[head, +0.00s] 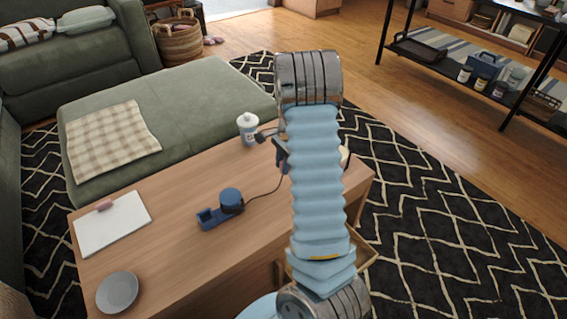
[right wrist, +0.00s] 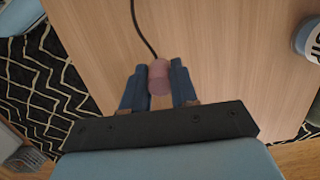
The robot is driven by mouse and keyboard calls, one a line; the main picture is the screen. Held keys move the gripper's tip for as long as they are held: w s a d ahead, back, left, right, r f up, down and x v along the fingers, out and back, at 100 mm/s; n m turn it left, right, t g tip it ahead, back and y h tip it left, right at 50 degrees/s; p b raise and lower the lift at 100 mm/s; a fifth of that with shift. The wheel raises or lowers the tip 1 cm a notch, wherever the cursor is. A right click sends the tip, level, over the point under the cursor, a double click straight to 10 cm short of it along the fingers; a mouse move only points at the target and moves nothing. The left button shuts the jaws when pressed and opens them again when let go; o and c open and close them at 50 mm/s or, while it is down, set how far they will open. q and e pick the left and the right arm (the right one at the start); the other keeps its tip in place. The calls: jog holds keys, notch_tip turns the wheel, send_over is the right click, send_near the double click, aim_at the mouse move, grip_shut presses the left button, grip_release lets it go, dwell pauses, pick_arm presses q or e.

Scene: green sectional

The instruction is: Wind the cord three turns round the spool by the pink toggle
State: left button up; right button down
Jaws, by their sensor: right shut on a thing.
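The dark blue spool (head: 231,198) stands on a blue base (head: 215,216) on the wooden table. A thin dark cord (head: 264,194) runs from the spool's right side toward my right gripper (head: 270,143). Any turns round the spool are too small to make out. In the right wrist view, the pink toggle (right wrist: 158,77) sits between the two blue fingers of that gripper, which is shut on it. The cord (right wrist: 139,25) leads from the toggle to the top edge there. My arm hides the toggle in the head view. My left gripper is not in view.
A white jar (head: 248,128) stands close to my right gripper at the table's far edge. A white board (head: 112,223) with a pink object (head: 104,205) and a grey plate (head: 117,292) lie to the left. The tabletop around the spool is clear.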

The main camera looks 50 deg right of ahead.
jog(key=shift+f+b, duration=1.65)
jog(key=shift+f, duration=0.8)
jog(key=c, duration=0.8)
grip_release()
notch_tip(320, 180, up, 14)
jog(key=d+p, duration=0.1)
jog(key=d, duration=0.1)
jog(key=shift+s+p, duration=0.3)
jog(key=shift+f, duration=0.1)
